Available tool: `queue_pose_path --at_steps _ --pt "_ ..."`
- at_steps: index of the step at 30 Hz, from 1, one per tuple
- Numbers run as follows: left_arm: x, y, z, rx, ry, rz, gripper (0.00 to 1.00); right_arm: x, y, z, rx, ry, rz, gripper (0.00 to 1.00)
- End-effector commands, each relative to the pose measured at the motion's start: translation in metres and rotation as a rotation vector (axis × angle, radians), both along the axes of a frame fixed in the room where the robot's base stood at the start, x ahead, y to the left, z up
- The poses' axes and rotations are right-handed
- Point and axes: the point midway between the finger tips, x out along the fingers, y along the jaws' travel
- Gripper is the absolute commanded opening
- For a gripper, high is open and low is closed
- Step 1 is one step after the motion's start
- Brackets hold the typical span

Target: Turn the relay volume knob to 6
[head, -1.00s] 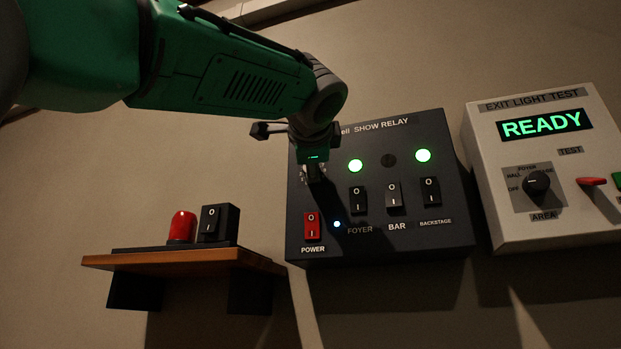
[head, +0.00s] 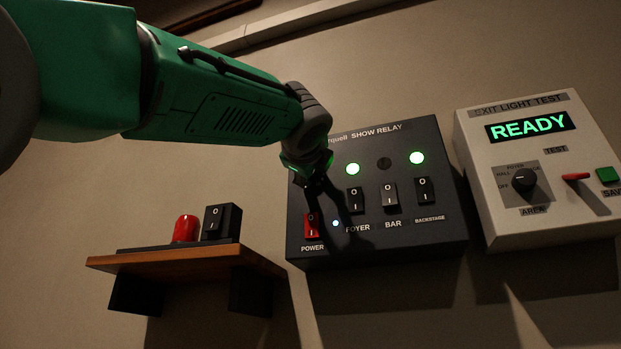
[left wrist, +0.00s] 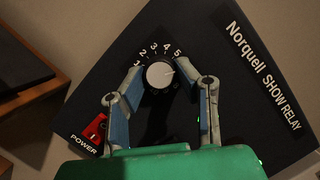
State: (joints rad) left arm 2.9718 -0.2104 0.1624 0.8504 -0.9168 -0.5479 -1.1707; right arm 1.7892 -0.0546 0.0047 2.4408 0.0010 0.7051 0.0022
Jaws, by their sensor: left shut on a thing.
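The relay volume knob (left wrist: 160,74) is a round, pale-capped knob on the dark SHOW RELAY panel (head: 440,235). In the left wrist view the numbers 1 to 5 show around its upper side; the 6 is not visible, and I cannot read the pointer clearly. My left gripper (left wrist: 160,72) has one finger on each side of the knob and is shut on it. In the head view my left gripper (head: 322,186) is at the panel's left part, above the red POWER switch (head: 311,225), and hides the knob. My right gripper is not in view.
FOYER (head: 355,201), BAR (head: 389,195) and BACKSTAGE (head: 424,190) switches sit right of the gripper, below two green lamps. A white EXIT LIGHT TEST box (head: 478,190) is to the right. A wooden shelf (head: 180,262) with a red-domed item (head: 185,229) is at the left.

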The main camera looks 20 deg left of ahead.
Motion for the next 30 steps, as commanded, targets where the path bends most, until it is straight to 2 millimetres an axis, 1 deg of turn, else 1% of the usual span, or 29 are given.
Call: queue_pose_path --at_steps 1,15,16,17,18,30 --pt "0.0037 -0.0026 -0.0074 0.006 0.013 -0.002 0.00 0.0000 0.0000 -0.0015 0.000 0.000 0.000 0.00" --pt "0.0054 -0.0028 -0.0090 0.018 0.016 -0.001 0.00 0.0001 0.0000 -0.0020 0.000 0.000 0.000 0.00" --pt "0.0055 -0.0027 -0.0091 0.018 0.016 -0.001 0.34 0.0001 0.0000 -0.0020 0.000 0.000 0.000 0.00" --pt "0.0054 -0.0026 -0.0088 0.018 0.016 -0.001 0.44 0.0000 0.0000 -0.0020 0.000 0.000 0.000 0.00" --pt "0.0052 -0.0025 -0.0083 0.018 0.015 -0.001 0.47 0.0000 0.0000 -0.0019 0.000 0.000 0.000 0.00" --pt "0.0021 -0.0006 -0.0035 0.018 0.006 0.000 0.47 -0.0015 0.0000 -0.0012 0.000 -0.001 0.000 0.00"
